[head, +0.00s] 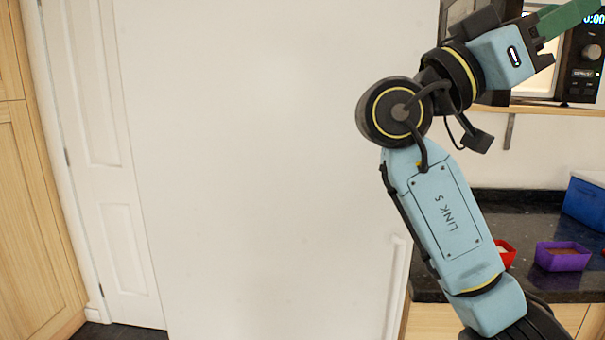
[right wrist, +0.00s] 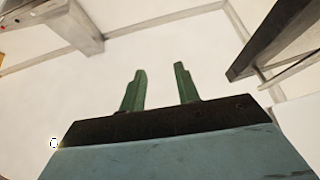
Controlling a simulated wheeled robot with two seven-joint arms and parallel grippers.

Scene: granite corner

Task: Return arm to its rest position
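My right arm (head: 442,215) rises from the lower right of the head view, bends at a dark round joint, and points to the upper right. Its green gripper (head: 570,17) is at the top right corner, in front of the microwave and partly cut off by the frame edge. In the right wrist view the two green fingers of the right gripper (right wrist: 160,88) stand apart with nothing between them. Pale wall or ceiling shows behind them. My left gripper is not in the head view.
A microwave (head: 587,50) stands on a wooden shelf (head: 550,107) close to the gripper. Below is a dark granite counter (head: 520,210) with a purple container (head: 562,257), a red container (head: 507,253) and a blue box (head: 585,203). A large white panel (head: 260,170) fills the middle.

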